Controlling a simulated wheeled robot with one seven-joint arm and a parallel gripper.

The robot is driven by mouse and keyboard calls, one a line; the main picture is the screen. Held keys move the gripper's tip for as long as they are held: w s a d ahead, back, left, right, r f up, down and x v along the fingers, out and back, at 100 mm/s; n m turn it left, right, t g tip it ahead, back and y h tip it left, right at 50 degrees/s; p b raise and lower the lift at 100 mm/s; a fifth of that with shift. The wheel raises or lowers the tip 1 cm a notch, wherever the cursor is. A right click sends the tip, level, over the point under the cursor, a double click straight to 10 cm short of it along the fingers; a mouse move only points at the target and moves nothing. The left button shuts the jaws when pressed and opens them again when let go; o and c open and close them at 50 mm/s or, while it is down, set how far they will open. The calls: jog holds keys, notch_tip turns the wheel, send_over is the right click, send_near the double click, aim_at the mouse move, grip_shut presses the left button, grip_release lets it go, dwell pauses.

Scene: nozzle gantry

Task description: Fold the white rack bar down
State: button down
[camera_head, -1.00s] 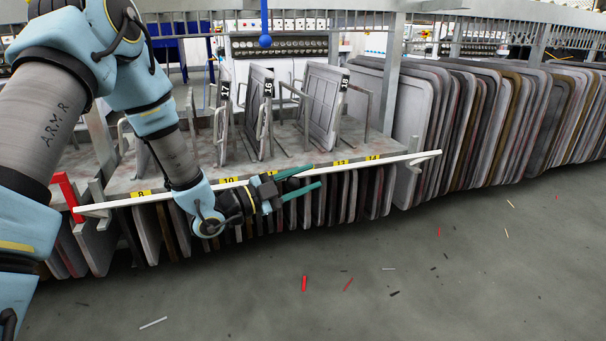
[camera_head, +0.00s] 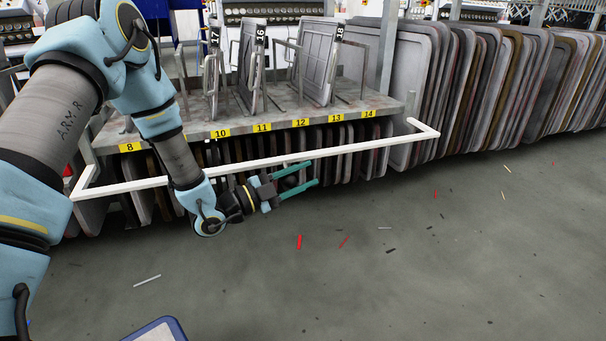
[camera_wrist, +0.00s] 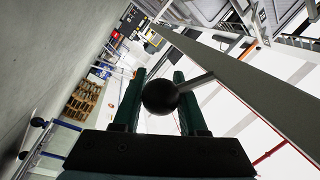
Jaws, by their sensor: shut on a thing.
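The white rack bar (camera_head: 370,145) runs across the front of the rack, below and in front of the yellow number labels. Its short end arms reach back to the rack at both sides. In the wrist view the bar (camera_wrist: 255,88) passes diagonally at the upper right. A black ball knob (camera_wrist: 160,97) on a thin metal stem joins the bar. My gripper (camera_head: 306,174) has its teal fingers closed around this knob, in front of the bar's middle. In the wrist view my gripper (camera_wrist: 160,80) has one finger on each side of the knob.
A grey shelf (camera_head: 240,127) with numbered upright panels stands behind the bar. Many grey and brown panels (camera_head: 410,80) stand at the right and under the shelf. The floor in front is open, with small red (camera_head: 299,242) and other scraps. A blue-edged object (camera_head: 158,328) shows at the bottom.

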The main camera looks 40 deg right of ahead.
jog(key=shift+f, duration=0.2)
jog(key=shift+s, duration=0.1)
jog(key=shift+c, duration=2.3)
grip_release()
jog(key=p+v, duration=0.4)
jog(key=v, duration=0.6)
jog(key=shift+a, duration=0.35)
jog(key=shift+f, duration=0.1)
